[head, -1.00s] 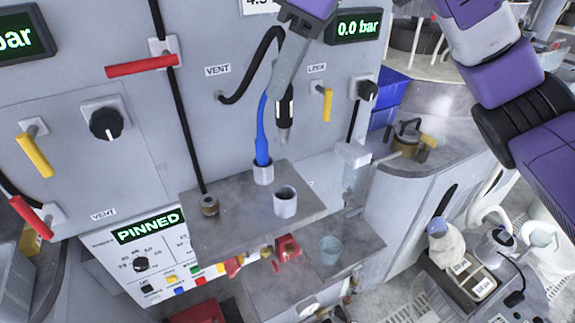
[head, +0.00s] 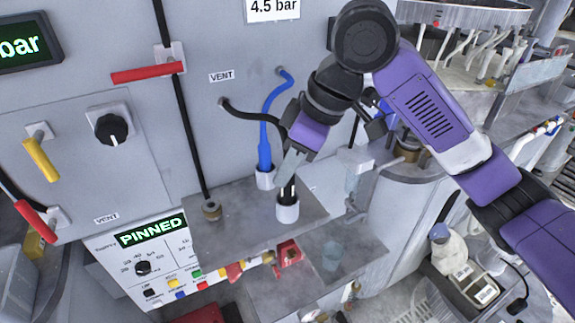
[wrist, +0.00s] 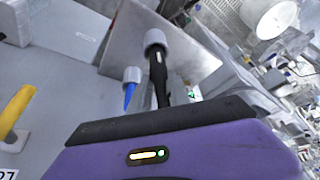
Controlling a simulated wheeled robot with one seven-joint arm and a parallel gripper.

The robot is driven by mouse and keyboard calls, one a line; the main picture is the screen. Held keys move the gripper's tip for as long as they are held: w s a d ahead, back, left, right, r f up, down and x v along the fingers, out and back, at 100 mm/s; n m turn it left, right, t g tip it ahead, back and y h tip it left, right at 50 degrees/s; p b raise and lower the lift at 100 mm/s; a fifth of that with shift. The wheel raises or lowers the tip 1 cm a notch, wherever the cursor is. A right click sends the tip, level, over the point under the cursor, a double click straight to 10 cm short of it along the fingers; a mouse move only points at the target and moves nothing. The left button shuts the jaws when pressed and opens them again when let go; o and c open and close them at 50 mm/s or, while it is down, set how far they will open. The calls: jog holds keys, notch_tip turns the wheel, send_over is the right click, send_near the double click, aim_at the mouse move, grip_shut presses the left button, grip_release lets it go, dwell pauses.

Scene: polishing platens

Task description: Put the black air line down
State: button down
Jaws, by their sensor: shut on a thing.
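The black air line (head: 245,115) leaves the panel under the VENT label and runs behind my gripper (head: 291,168). My gripper is shut on the line near its end. The line's end points down into the right grey cup (head: 288,212) on the metal shelf (head: 240,228). In the wrist view the black end (wrist: 157,72) also goes into the mouth of that cup (wrist: 155,38). I cannot tell whether it touches the bottom. The fingertips are partly hidden by my arm.
The blue line (head: 265,145) stands in the left cup (head: 265,179), close beside. A red-handled valve (head: 147,72) is on the panel.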

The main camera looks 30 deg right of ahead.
jog(key=shift+f, duration=0.15)
jog(key=c, duration=1.2)
grip_release()
jog(key=v, duration=1.2)
jog(key=shift+b, duration=0.35)
